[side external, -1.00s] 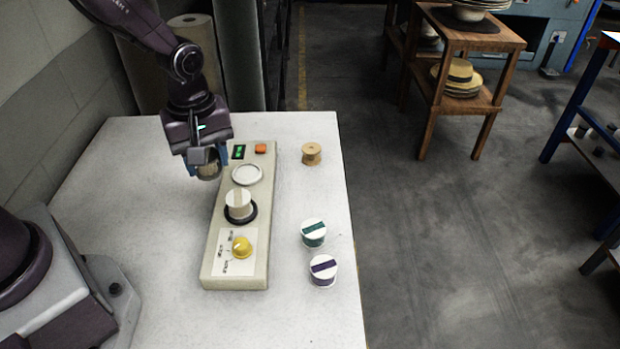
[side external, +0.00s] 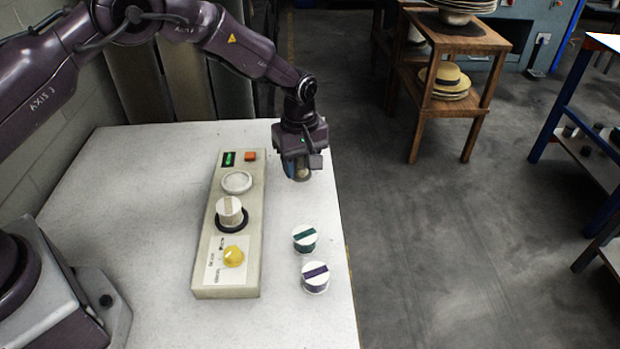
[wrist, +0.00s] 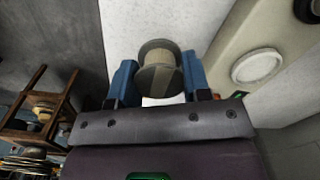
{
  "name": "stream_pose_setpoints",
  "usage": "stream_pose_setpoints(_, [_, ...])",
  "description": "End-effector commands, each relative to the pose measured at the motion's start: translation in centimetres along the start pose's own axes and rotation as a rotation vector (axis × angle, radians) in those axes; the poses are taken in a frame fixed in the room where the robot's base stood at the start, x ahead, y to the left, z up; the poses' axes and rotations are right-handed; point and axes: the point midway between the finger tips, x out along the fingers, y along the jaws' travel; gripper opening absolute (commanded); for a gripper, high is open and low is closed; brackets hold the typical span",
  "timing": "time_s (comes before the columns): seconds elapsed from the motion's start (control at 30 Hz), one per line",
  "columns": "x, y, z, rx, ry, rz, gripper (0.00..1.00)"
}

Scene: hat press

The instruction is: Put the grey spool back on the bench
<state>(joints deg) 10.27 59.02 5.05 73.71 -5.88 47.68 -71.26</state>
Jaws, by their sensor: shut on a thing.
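The grey spool (wrist: 160,72), with grey flanges and tan winding, sits between the two blue fingers of my gripper (wrist: 160,82) in the wrist view. The fingers are shut on it. In the side view my gripper (side external: 300,172) hangs over the bench's right part, right of the long beige panel. The spool's lower end shows below the fingers; I cannot tell whether it touches the bench (side external: 130,220).
Green-banded (side external: 305,239) and purple-banded (side external: 315,277) spools stand nearer the front. The bench's right edge drops to floor.

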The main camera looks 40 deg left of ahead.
Motion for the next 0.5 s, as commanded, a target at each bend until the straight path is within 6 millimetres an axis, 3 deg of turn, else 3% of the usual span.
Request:
stream_pose_setpoints(0.17, [2.0,1.7,-0.4,0.0,0.0,0.002,0.18])
stream_pose_setpoints(0.37, [2.8,2.3,-0.6,0.0,0.0,0.002,0.18])
stream_pose_setpoints(0.5, [4.7,2.4,-0.6,0.0,-0.001,-0.001,0.18])
